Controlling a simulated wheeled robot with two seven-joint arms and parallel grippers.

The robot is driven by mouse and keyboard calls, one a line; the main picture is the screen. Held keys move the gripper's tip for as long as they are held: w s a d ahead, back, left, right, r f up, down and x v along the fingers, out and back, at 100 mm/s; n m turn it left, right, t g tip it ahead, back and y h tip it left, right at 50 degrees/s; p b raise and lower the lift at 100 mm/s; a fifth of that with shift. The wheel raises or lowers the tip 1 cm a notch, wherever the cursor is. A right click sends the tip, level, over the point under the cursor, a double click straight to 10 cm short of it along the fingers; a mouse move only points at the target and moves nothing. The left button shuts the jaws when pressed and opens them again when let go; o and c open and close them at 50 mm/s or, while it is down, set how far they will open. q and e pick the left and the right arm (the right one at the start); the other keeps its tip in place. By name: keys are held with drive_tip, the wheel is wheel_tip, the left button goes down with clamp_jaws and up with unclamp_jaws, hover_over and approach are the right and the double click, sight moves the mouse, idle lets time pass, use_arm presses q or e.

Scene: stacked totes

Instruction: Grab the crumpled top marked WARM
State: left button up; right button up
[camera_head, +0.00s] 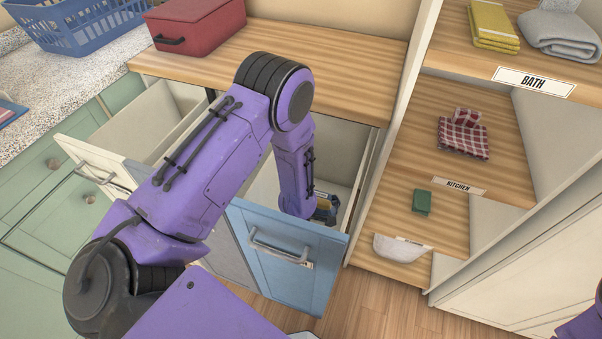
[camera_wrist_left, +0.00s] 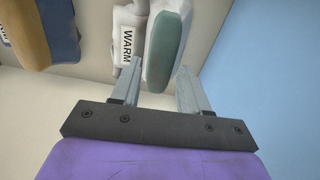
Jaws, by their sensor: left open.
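In the left wrist view a pale grey-white crumpled cloth carries a white label reading WARM (camera_wrist_left: 128,42). A rounded teal-green piece (camera_wrist_left: 168,45) with pale grey cloth around it lies just right of the label. I cannot tell whether the two are one garment. My left gripper (camera_wrist_left: 160,68) is open, its fingertips on either side of the lower end of the teal piece. Contact is unclear. In the head view my left arm reaches down into the open blue-fronted drawer (camera_head: 283,262), hiding most of its contents. My right gripper is out of view.
A tan and dark blue cloth (camera_wrist_left: 42,32) with a cut-off label lies left in the left wrist view. The drawer's blue wall (camera_wrist_left: 270,60) is close on the right. An open cream drawer (camera_head: 105,165) and a shelf unit (camera_head: 470,180) flank the blue drawer.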

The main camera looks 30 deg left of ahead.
use_arm(q)
wheel_tip(320, 180, down, 3)
drive_tip(key=shift+r, duration=0.15)
clamp_jaws()
drive_tip(key=shift+r, duration=0.15)
